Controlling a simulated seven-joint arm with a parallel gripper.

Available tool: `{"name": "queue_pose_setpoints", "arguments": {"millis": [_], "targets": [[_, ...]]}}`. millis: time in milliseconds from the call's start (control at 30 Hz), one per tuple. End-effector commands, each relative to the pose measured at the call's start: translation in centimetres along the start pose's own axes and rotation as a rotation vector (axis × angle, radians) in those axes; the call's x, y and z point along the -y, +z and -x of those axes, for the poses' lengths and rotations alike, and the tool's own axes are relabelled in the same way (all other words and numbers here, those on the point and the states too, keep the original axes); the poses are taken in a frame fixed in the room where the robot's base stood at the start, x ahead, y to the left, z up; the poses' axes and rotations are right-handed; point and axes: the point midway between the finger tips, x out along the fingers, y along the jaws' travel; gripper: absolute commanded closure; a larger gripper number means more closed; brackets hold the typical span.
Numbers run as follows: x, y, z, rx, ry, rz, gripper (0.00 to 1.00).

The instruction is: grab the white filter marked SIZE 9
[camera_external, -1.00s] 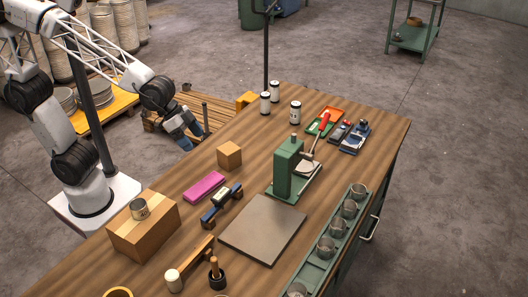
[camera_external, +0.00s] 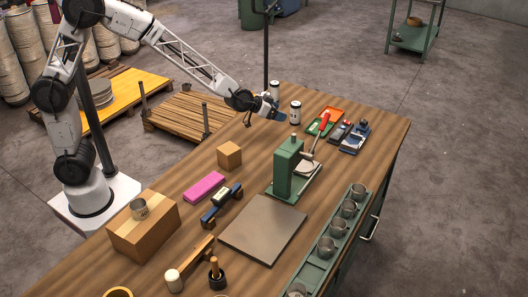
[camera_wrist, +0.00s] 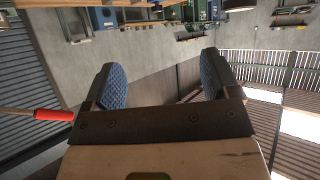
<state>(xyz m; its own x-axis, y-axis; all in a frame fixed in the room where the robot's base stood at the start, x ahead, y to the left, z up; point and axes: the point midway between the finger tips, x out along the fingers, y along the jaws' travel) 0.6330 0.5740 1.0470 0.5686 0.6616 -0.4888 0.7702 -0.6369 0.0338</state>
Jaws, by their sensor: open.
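White canisters with dark tops, which look like the filters, stand at the far left end of the workbench in the external view. One white canister (camera_external: 295,113) is just right of my gripper (camera_external: 280,117), and another white canister (camera_external: 274,87) is behind it. A third is hidden behind my gripper. Their markings are too small to read, so I cannot tell which is SIZE 9. My gripper is open and empty near these canisters. In the wrist view, the blue fingers of my gripper (camera_wrist: 162,78) are spread with nothing between them, and no filter is seen.
A green press (camera_external: 290,170) with a red-handled lever (camera_external: 325,122) stands nearby on the workbench (camera_external: 345,165). A cardboard cube (camera_external: 229,155) and a pink block (camera_external: 204,187) lie on the near side.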

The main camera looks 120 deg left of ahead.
Motion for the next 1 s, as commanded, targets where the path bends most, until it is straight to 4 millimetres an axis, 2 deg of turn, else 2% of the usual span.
{"name": "queue_pose_setpoints", "arguments": {"millis": [33,200,300,400,533,1000], "targets": [[2.1,0.1,-1.7,-0.018,-0.034,0.013,0.18],[7.5,0.3,-5.6,-0.078,-0.126,0.042,0.18],[9.7,0.5,-7.0,-0.101,-0.163,0.049,0.18],[11.0,0.6,-7.8,-0.115,-0.185,0.054,0.18],[11.6,0.7,-8.1,-0.122,-0.195,0.057,0.18],[11.6,0.6,-8.7,-0.121,-0.194,0.056,0.18]]}}
